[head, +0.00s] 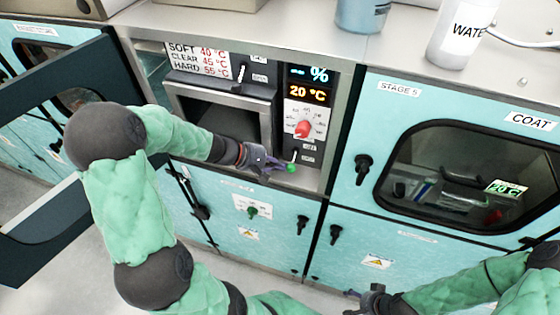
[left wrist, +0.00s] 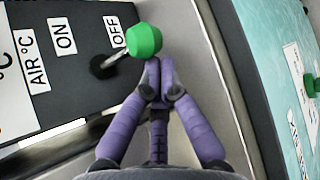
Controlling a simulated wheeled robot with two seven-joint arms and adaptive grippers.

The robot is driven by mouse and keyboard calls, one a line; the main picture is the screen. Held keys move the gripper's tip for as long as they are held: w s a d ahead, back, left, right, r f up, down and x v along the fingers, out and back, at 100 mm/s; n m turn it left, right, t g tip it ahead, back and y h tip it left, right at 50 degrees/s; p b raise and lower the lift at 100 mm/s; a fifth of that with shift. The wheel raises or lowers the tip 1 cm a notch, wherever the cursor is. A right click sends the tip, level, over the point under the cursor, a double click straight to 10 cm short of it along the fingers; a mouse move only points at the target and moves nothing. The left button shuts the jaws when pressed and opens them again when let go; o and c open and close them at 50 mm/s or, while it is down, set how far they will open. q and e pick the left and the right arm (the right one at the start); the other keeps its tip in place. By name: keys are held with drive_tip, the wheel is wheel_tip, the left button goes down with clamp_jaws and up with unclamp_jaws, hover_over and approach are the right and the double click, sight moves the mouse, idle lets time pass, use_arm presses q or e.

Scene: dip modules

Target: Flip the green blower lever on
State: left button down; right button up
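The blower lever has a green knob (head: 290,168) on a short metal shaft, low on the black control panel under the red dial. In the left wrist view the green knob (left wrist: 145,40) sits beside the OFF label (left wrist: 115,30), with the ON label (left wrist: 62,34) farther left. My left gripper (head: 268,162) is at the lever, its purple fingers together and empty. In the left wrist view the fingertips (left wrist: 158,78) are right by the knob; I cannot tell whether they touch. My right gripper (head: 362,298) is low in front of the cabinets, its fingers too small to judge.
An open dark door (head: 55,70) stands at the left near my left arm. The red dial (head: 303,129) and 20 °C display (head: 307,93) are above the lever. A second green knob (head: 252,211) is on the cabinet below. A white bottle (head: 462,35) stands on the counter.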

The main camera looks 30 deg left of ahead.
use_arm(q)
drive_tip(key=shift+s+d+r+n+g+p, duration=0.15)
drive_tip(key=shift+r+n+g+p, duration=0.4)
drive_tip(key=shift+p, duration=1.35)
drive_tip(key=shift+s+r+g+p, duration=0.2)
drive_tip(key=shift+g+p, duration=0.45)
drive_tip(key=shift+p, duration=0.65)
drive_tip(key=shift+r+p, duration=0.25)
drive_tip(key=shift+p, duration=0.45)
drive_tip(key=shift+r+p, duration=0.35)
drive_tip(key=shift+p, duration=0.1)
drive_tip(key=shift+w+r+p, duration=0.1)
drive_tip(key=shift+r+p, duration=0.2)
drive_tip(key=shift+r, duration=0.65)
drive_tip(key=shift+r, duration=0.1)
drive_tip(key=p+v, duration=0.1)
drive_tip(key=v, duration=1.2)
drive_tip(key=shift+w, duration=0.3)
